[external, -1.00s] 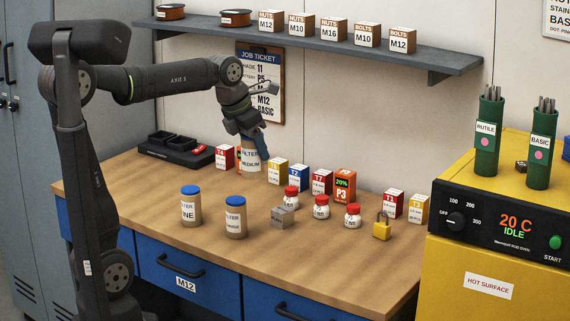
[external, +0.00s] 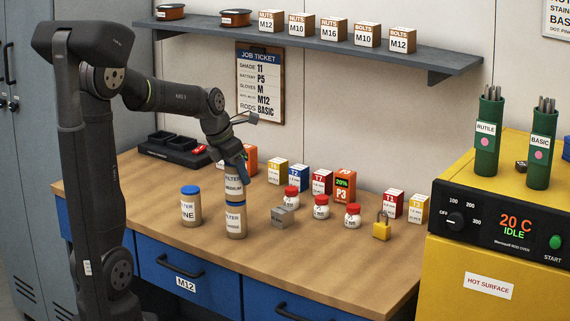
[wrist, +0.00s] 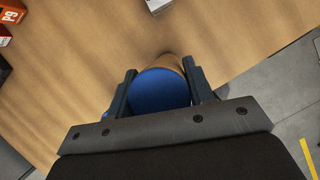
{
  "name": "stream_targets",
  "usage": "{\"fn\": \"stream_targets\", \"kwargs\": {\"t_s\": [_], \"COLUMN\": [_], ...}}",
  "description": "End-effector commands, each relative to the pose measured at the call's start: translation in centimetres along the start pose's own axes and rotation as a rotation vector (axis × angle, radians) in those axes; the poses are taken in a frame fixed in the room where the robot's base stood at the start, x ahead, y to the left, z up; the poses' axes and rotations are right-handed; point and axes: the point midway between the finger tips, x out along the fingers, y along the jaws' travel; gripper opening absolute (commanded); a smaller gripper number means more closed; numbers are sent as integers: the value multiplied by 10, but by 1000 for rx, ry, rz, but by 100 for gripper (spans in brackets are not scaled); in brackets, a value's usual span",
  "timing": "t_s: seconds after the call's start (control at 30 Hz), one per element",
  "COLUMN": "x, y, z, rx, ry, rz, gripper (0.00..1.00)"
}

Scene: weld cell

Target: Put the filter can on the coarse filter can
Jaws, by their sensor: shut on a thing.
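My gripper (external: 237,163) is shut on the filter can labelled MEDIUM (external: 233,186), around its top. In the wrist view its blue lid (wrist: 160,92) sits between the two fingers. The held can is upright, directly over another tan can (external: 236,222) on the bench, whose small label is hard to read; it stands where the coarse filter can would be, as the other is marked FINE. The held can's base meets or nearly meets that can's blue lid; I cannot tell if they touch. The FINE can (external: 191,207) stands apart to the left.
A grey block (external: 282,216), red-lidded jars (external: 321,207) and a yellow padlock (external: 382,227) stand to the right. Small boxes (external: 299,178) line the back. A black tray (external: 172,148) is at the back left. The front of the wooden bench (external: 300,262) is clear.

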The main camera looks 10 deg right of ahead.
Motion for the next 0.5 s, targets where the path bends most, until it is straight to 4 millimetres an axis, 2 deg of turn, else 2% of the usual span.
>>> {"fn": "stream_targets", "kwargs": {"t_s": [0.37, 0.4, 0.5], "x": [4, 4, 4], "y": [0, 0, 0], "z": [-2, -2, -2], "rx": [0, 1, 1], "ry": [0, 0, 0], "rz": [-1, -1, 0], "gripper": [24, 52, 70]}}
